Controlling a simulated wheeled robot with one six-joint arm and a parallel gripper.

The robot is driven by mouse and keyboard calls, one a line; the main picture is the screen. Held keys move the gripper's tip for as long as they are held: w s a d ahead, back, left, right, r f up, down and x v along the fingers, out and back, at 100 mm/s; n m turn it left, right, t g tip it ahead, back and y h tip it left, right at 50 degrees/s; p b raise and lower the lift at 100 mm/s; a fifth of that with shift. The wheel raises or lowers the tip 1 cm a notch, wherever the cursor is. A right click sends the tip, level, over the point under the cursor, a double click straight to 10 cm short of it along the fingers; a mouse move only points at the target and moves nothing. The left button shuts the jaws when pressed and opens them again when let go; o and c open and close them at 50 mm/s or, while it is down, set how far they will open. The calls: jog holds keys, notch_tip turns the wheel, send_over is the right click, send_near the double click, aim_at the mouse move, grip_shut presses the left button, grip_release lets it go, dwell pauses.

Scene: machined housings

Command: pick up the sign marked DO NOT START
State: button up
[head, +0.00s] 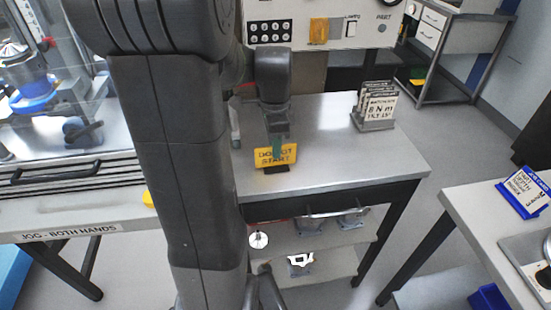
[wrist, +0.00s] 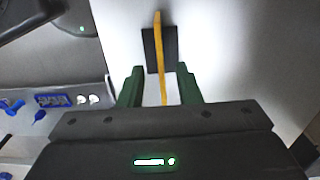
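The yellow sign (head: 276,156) marked DO NOT START stands upright on a small black base on the grey bench top, near the front edge. In the wrist view the sign (wrist: 158,35) shows edge-on as a thin yellow strip over its black base (wrist: 149,52). My gripper (head: 277,147) reaches down over the sign from above and covers part of its lettering. In the wrist view my gripper (wrist: 160,86) is open, with green fingers on either side of the yellow strip. A gap shows between the strip and each finger.
A rack of white cards (head: 376,108) stands at the bench's right. A control panel (head: 325,22) rises behind. Shelves (head: 310,262) with parts lie below. A second table (head: 495,215) with a blue-framed sign (head: 526,192) is at right. The bench around the sign is clear.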

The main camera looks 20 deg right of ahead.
aim_at(275, 165)
jog(key=shift+w+d+f, duration=0.1)
jog(key=shift+f, duration=1.7)
jog(key=shift+f, duration=0.25)
grip_shut()
